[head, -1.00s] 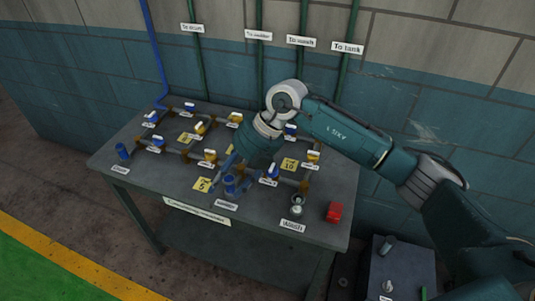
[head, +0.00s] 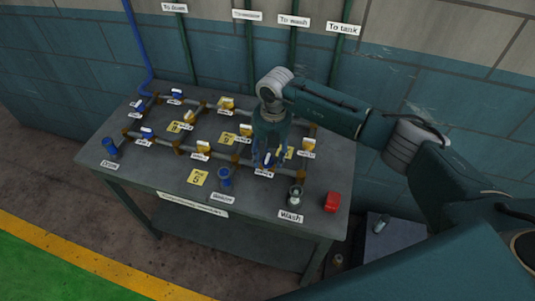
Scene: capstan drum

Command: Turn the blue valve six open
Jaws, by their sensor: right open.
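A blue valve handle (head: 268,159) sits on the front pipe run at the right of the bench, above a small white label (head: 263,172) too small to read surely. My right gripper (head: 266,163) points down right over this handle, its open fingers around or just beside it. I cannot tell whether they touch it. The fingers hide part of the handle and the pipe behind. My left gripper is not in view.
The grey bench (head: 150,200) carries brown pipework with several other blue and yellow valves. A blue cup-like port (head: 226,178), a Wash port (head: 295,195) and a red block (head: 332,202) stand near the front edge. A wall (head: 70,60) rises behind.

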